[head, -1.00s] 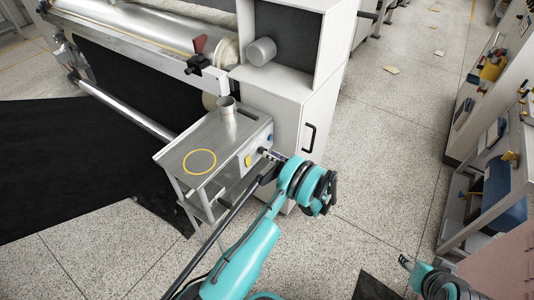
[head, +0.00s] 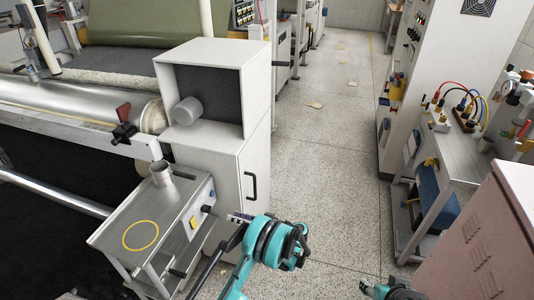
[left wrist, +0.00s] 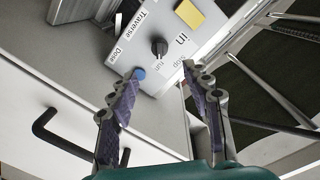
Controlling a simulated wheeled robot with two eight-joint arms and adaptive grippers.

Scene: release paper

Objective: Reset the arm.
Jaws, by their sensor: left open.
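My left gripper (head: 232,217) is beside the control panel (head: 198,212) of the small metal stand, in front of the white cabinet. In the left wrist view its two fingers (left wrist: 160,72) are spread with nothing between them. A black rotary knob (left wrist: 159,46), a blue button (left wrist: 139,73) and a yellow square (left wrist: 189,14) show on the panel just beyond the fingertips. I cannot tell whether a fingertip touches the panel. My right gripper (head: 367,288) shows only in part at the bottom edge, and its jaws are unclear.
The stand (head: 110,232) bears a metal cup (head: 161,173) and a yellow ring mark (head: 140,236). The white cabinet (head: 225,165) has a black handle and a grey cylinder (head: 188,111) in its opening. Open floor (head: 325,170) lies right of it, before a bench (head: 445,165) and pink cabinet (head: 480,235).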

